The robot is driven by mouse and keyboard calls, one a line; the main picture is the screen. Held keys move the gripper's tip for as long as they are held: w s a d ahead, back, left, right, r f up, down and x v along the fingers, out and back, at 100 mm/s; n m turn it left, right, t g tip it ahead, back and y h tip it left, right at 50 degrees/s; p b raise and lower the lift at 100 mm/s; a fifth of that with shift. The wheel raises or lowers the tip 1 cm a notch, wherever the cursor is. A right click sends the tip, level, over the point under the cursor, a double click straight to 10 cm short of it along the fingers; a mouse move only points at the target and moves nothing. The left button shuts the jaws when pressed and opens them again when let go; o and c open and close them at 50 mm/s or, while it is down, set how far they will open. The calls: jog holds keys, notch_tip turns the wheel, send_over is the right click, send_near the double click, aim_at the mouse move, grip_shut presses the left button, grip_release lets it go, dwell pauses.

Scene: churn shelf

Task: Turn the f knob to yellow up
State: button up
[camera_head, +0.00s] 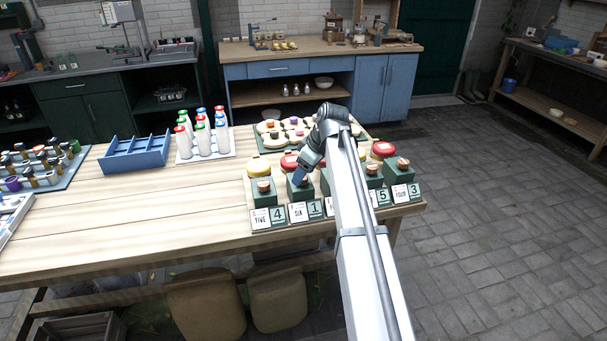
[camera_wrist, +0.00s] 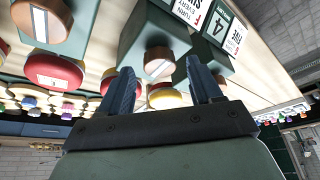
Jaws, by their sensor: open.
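A row of dark green boxes with round wooden knobs stands on the table's front edge, with number cards in front. My gripper (camera_head: 300,175) is open over the box with the SIX card (camera_head: 298,212). In the wrist view, that box's striped wooden knob (camera_wrist: 159,63) shows between the two fingers of my gripper (camera_wrist: 159,80), apparently not gripped. The neighbouring FIVE box has its own knob (camera_head: 264,185); another knob (camera_wrist: 41,20) shows at the wrist view's upper left. The knobs' letters are too small to read surely. My arm hides the row's middle.
Red and yellow round lids (camera_head: 384,149) sit behind the boxes. A tray with several bottles (camera_head: 203,137), a blue divided tray (camera_head: 135,153) and a rack of small items (camera_head: 38,172) stand to the left. The table's left front is clear.

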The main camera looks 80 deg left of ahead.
jog(key=shift+s+a+f, duration=0.15)
jog(key=shift+a+f, duration=0.05)
jog(key=shift+f, duration=0.35)
jog(key=c, duration=1)
jog(key=shift+c, duration=0.2)
